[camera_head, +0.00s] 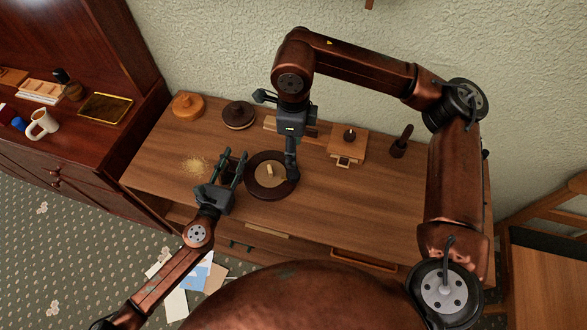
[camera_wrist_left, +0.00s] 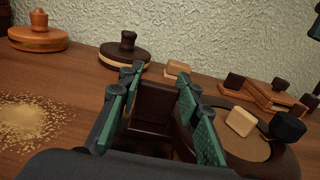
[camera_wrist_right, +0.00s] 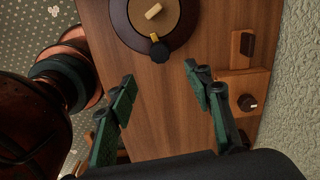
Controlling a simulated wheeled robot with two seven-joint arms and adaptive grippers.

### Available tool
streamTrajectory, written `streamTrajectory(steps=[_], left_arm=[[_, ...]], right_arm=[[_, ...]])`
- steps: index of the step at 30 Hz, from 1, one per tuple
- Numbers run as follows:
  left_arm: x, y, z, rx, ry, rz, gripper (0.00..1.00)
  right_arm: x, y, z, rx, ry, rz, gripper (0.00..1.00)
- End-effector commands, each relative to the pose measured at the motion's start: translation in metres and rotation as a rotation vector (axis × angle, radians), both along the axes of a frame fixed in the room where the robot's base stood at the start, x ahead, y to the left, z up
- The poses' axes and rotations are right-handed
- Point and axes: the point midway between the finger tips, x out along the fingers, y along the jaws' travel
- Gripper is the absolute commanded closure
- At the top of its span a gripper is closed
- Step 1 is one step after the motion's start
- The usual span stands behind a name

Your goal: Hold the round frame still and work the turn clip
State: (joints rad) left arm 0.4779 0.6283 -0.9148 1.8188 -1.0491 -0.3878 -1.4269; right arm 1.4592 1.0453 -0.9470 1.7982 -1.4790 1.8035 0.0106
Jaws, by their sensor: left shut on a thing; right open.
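The round frame (camera_head: 249,184) is a dark brown ring around a tan disc (camera_head: 264,181) with a pale block (camera_head: 270,170) on it. It lies on the table. My left gripper (camera_head: 233,167) is at its left side, shut on a dark brown part (camera_wrist_left: 155,105) that seems to belong to the frame. The turn clip (camera_wrist_right: 159,50), a black knob with a yellow tab, sits on the rim and shows in the left wrist view (camera_wrist_left: 287,127). My right gripper (camera_head: 291,174) is open and empty beside the clip; its fingers hide the clip in the head view.
Two lidded round wooden pieces (camera_head: 187,106) (camera_head: 238,115) stand at the back left. Yellowish grains (camera_head: 194,167) lie left of my left gripper. A wooden box with a knob (camera_head: 347,143) and a dark stamp-like piece (camera_head: 401,142) stand at the back right. The table's right front (camera_head: 370,215) is clear.

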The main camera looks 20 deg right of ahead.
Motion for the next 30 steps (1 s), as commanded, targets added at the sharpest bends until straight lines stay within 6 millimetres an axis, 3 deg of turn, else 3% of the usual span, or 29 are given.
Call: streamTrajectory(steps=[9,15,23,30], left_arm=[[0.000,0.000,-0.001,0.001,0.002,0.000,1.00],[0.000,0.000,-0.001,0.001,0.002,0.000,1.00],[0.000,0.000,-0.001,0.001,0.002,0.000,1.00],[0.000,0.000,-0.001,0.001,0.001,0.000,1.00]], right_arm=[[0.000,0.000,-0.004,0.000,0.000,0.505,0.54],[0.000,-0.001,-0.005,0.000,0.000,0.742,0.54],[-0.001,-0.001,-0.020,0.001,0.003,0.818,0.54],[-0.001,-0.001,-0.065,0.001,0.004,0.816,0.54]])
